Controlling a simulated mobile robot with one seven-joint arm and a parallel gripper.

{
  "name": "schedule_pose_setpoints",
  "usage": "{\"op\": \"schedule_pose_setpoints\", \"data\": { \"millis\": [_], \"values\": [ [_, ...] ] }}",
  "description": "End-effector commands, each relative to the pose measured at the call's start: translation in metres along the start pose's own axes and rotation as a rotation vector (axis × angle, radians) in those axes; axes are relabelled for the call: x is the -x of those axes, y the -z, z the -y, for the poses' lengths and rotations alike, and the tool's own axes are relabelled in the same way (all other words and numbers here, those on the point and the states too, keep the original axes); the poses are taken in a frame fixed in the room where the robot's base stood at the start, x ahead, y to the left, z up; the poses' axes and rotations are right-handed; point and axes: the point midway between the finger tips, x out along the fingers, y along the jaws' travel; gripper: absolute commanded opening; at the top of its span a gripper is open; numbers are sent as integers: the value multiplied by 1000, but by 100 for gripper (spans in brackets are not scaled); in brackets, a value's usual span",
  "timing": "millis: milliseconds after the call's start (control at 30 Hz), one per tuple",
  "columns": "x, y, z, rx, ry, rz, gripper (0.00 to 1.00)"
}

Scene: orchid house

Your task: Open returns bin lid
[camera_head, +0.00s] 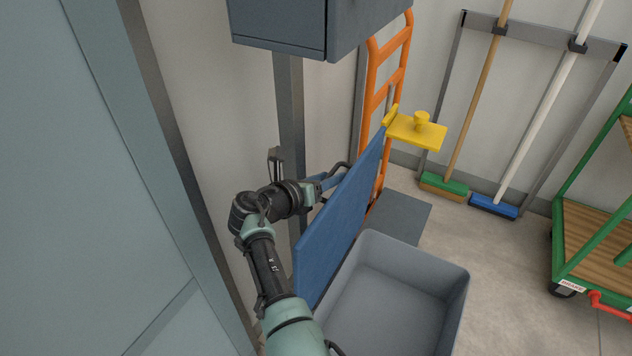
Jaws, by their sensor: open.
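The returns bin is a grey open-topped box (390,305) at the bottom centre, and it looks empty in the part I see. Its blue lid (340,235) stands steeply raised along the bin's left side. A yellow plate with a knob (418,130) sticks out at the lid's far upper corner and looks joined to it. My arm comes up from the bottom, left of the lid. My gripper (328,183) is at the lid's left, outer face, open. Its fingertips are partly hidden by the lid, and I cannot tell whether they touch it.
A grey cabinet (290,25) on a post hangs above. An orange hand truck (385,80) stands behind the lid. A green broom (445,186) and a blue broom (494,206) hang on the back wall. A green cart (590,245) is at right. Floor between bin and cart is clear.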

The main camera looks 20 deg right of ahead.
Motion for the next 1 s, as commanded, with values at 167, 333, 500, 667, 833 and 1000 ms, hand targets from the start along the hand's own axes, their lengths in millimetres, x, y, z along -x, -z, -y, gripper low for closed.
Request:
{"op": "schedule_pose_setpoints", "data": {
  "millis": [167, 333, 500, 667, 833, 1000],
  "values": [
    [22, -2, 0, 2, -3, 1, 45],
    [55, -2, 1, 0, -4, 0, 45],
    [91, -2, 0, 0, -5, 1, 45],
    [115, 0, 0, 1, -2, 0, 45],
    [126, 0, 0, 0, -1, 0, 45],
    [127, 0, 0, 0, 0, -1, 45]
  ]
}}
